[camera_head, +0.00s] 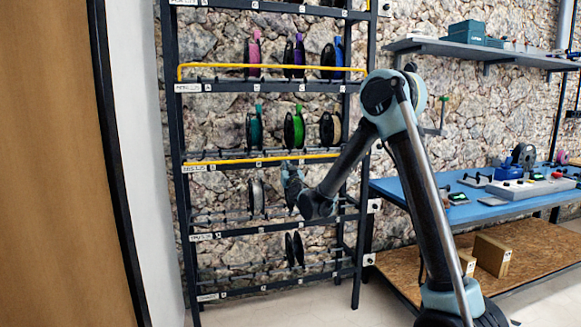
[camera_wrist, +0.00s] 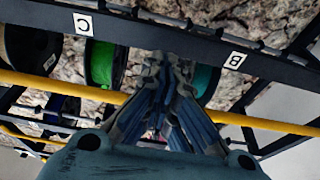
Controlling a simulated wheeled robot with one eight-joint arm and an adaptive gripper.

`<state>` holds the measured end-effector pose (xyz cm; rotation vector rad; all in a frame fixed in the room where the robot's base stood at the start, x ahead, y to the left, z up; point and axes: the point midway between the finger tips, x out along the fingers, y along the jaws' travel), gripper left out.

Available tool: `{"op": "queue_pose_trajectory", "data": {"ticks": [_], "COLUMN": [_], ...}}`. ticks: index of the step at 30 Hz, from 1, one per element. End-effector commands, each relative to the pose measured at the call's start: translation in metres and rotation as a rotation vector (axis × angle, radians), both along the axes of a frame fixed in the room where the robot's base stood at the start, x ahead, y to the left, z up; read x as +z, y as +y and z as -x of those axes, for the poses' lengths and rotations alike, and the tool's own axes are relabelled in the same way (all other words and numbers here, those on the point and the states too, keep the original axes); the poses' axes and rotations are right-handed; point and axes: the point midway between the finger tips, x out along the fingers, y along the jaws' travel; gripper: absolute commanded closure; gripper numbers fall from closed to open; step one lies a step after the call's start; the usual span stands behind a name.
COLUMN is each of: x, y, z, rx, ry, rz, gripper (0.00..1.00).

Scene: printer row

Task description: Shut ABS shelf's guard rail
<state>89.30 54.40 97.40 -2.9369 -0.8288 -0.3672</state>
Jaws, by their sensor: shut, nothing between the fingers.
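The ABS shelf (camera_head: 225,166) is the dark beam at mid-height, with its label at its left end. Its yellow guard rail (camera_head: 230,161) lies low along the front of the beam in the head view. In the wrist view the rail (camera_wrist: 60,86) crosses behind my fingers. My gripper (camera_head: 291,174) is shut and empty, pointing up just below the shelf's front edge. In the wrist view its fingertips (camera_wrist: 172,62) lie between the C and B labels. I cannot tell whether it touches the rail. Teal (camera_head: 254,128), green (camera_head: 294,129) and tan (camera_head: 330,129) spools hang on this shelf.
The shelf above has its yellow rail (camera_head: 270,67) standing raised before its spools. A grey spool (camera_head: 256,198) hangs on the shelf below. A blue workbench (camera_head: 400,191) stands to the right, and a brown panel (camera_head: 50,170) at the left.

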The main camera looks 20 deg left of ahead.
Motion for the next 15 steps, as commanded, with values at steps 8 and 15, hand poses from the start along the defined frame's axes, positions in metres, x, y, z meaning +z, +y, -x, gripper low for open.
{"op": "queue_pose_trajectory", "data": {"ticks": [8,15], "x": [0.009,0.017], "y": [0.000,0.001], "z": [-0.001,-0.002], "rx": [0.000,0.000], "ry": [0.000,0.000], "rz": [0.000,0.000], "gripper": [1.00,1.00]}}
